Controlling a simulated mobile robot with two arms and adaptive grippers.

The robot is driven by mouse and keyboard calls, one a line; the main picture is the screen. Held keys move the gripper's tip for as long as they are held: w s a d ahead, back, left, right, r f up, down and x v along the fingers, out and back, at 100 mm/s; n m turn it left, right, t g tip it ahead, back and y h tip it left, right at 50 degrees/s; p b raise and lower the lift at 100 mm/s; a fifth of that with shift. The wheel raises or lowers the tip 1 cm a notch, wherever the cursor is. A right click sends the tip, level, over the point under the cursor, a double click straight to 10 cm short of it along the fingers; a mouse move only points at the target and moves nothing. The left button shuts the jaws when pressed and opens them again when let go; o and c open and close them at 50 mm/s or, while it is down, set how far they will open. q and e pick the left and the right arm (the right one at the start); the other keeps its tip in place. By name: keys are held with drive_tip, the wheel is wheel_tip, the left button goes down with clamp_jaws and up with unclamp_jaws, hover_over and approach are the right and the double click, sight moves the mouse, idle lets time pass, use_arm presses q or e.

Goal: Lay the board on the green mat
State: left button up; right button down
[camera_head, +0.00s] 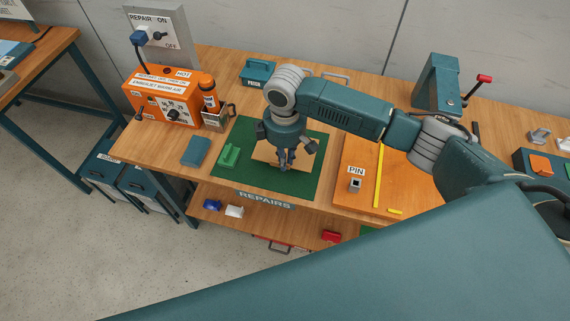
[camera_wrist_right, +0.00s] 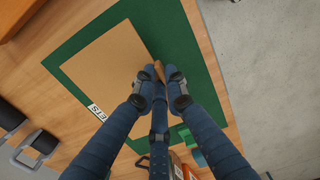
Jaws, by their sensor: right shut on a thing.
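The green mat (camera_head: 240,185) lies on the front of the wooden bench; it also shows in the right wrist view (camera_wrist_right: 196,40). The flat tan board (camera_wrist_right: 105,62) overlaps the mat in that view, with a small white label (camera_wrist_right: 98,112) at one edge. In the head view the board (camera_head: 267,152) is partly hidden by my right gripper (camera_head: 286,166). That gripper points down and is shut on the board at its edge, with its fingertips (camera_wrist_right: 160,72) close together. I cannot tell whether the board touches the mat. My left gripper is out of view.
A green block (camera_head: 229,155) sits at the mat's left side, with a blue-grey block (camera_head: 196,151) beside the mat. An orange panel (camera_head: 362,185) with a PIN label lies right of the mat.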

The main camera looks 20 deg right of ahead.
wheel_tip(320, 180, down, 4)
drive_tip(key=shift+r, duration=0.15)
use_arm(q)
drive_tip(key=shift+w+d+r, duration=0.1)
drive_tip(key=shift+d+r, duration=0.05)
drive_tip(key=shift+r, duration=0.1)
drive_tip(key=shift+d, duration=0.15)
use_arm(e)
drive_tip(key=c, duration=1.8)
unclamp_jaws()
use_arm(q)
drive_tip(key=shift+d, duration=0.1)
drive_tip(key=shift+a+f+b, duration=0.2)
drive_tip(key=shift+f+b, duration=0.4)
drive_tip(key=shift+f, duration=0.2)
use_arm(e)
wheel_tip(320, 180, up, 12)
drive_tip(key=shift+r, duration=0.1)
drive_tip(key=shift+s, duration=0.1)
